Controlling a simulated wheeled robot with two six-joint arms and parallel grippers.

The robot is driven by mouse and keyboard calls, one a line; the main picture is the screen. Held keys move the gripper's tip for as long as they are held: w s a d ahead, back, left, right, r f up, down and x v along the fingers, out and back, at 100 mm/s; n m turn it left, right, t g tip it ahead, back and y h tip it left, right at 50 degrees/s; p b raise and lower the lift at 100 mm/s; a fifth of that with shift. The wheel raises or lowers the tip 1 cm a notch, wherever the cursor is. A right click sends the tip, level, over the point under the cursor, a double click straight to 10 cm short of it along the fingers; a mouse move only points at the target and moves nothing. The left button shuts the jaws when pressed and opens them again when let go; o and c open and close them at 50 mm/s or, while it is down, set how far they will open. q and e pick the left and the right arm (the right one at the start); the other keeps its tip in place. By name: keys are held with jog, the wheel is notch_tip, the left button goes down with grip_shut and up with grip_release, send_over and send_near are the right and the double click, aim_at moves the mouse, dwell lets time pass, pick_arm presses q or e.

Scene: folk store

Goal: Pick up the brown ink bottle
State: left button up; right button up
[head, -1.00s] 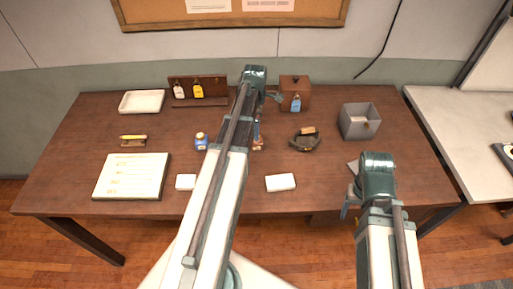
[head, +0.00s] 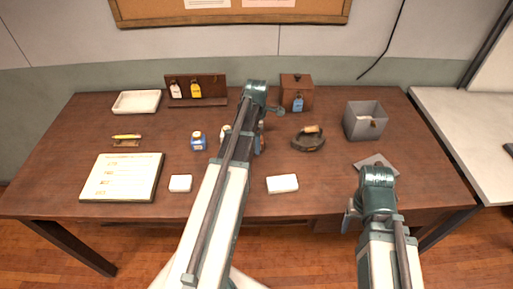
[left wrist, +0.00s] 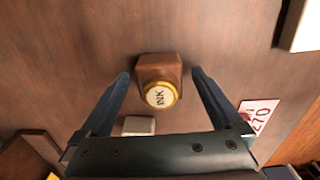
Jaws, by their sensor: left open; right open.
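The brown ink bottle (left wrist: 170,66) stands on the desk in the left wrist view, with a gold cap marked INK. In the head view my left arm hides most or all of it. My left gripper (left wrist: 160,76) is open, with one finger on each side of the bottle. Whether either finger touches it I cannot tell. In the head view, one left finger shows just right of the arm. My right gripper (head: 350,216) is open and empty by the desk's front right edge, away from the bottle.
A blue ink bottle (head: 198,142) stands left of my left arm. A dark round dish (head: 308,140), a grey bin (head: 365,122) and a brown box (head: 296,94) stand to the right. White blocks (head: 282,184) lie near the front.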

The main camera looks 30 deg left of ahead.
pick_arm(q)
jog(key=shift+f, duration=0.45)
jog(key=shift+r, duration=0.1)
pick_arm(e)
jog(key=shift+f, duration=0.3)
pick_arm(q)
jog(key=shift+c, duration=0.4)
grip_shut()
jog(key=shift+r, duration=0.15)
pick_arm(e)
jog(key=shift+r, duration=0.1)
